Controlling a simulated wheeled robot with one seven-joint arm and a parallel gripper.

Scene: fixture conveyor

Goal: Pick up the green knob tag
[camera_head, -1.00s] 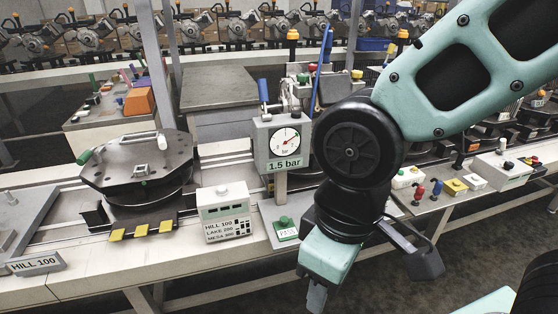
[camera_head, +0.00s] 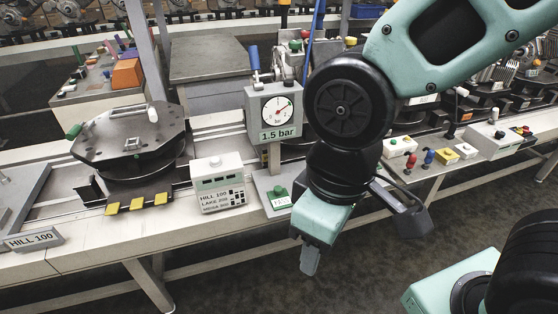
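A green knob (camera_head: 279,192) stands on a small tagged plate beside the gauge post on the conveyor bench. Another green knob (camera_head: 73,131) is the end of a handle on the round fixture at left. I cannot tell which one carries the name green knob tag. My gripper (camera_head: 310,260) hangs down right of the tagged plate, in front of the bench edge, apart from both knobs. One grey finger shows below its teal body; the rest is hidden, so its opening is unclear. I see nothing held.
A pressure gauge (camera_head: 277,112) reading 1.5 bar stands behind the tagged plate. A white box (camera_head: 218,182) is left of it. Yellow blocks (camera_head: 136,204) line the fixture's front. Red and blue knobs (camera_head: 428,158) stand on the right bench. Floor is clear below.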

